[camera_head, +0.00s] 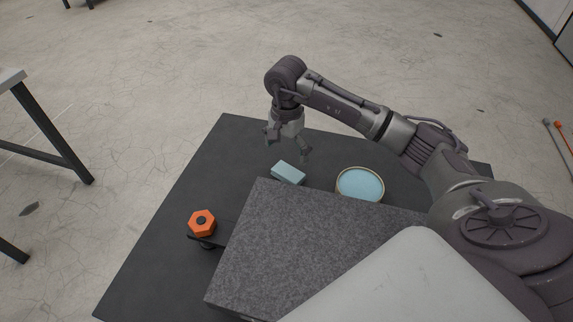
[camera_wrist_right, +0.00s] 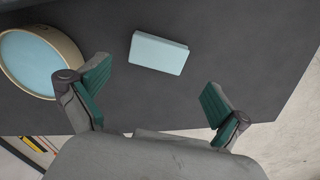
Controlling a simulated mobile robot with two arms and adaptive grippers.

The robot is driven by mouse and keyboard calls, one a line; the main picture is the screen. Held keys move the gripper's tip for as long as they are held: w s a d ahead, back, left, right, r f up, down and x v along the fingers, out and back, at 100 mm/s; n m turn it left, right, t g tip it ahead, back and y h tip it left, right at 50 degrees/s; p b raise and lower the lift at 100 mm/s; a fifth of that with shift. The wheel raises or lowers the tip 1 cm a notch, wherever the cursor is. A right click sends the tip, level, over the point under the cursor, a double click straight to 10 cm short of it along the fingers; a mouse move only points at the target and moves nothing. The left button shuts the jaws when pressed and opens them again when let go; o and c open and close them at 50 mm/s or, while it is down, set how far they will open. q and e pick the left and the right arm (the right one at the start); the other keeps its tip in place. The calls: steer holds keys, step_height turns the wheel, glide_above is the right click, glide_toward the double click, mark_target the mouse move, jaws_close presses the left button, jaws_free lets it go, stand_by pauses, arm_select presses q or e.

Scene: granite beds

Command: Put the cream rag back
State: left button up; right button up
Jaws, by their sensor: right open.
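I see no cream rag in either view. My right gripper (camera_head: 288,149) is open and empty. In the head view it hangs over the far part of a dark mat or tabletop, just beyond a light blue block (camera_head: 288,172). In the right wrist view the block (camera_wrist_right: 158,53) lies ahead of the two green-padded fingers (camera_wrist_right: 155,80), apart from them. A round container with a cream rim and light blue inside (camera_head: 360,184) stands right of the block; it also shows at the left of the wrist view (camera_wrist_right: 30,65). My left gripper is not in view.
A grey granite slab (camera_head: 300,240) stands on the dark surface (camera_head: 165,255), close to block and container. An orange hexagonal piece (camera_head: 202,222) sits at its left. A table with dark legs (camera_head: 50,130) is at the far left. The dark surface's far left part is clear.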

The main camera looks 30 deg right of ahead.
step_height(320, 180, up, 4)
steer(key=shift+f, duration=0.1)
stand_by(0.8)
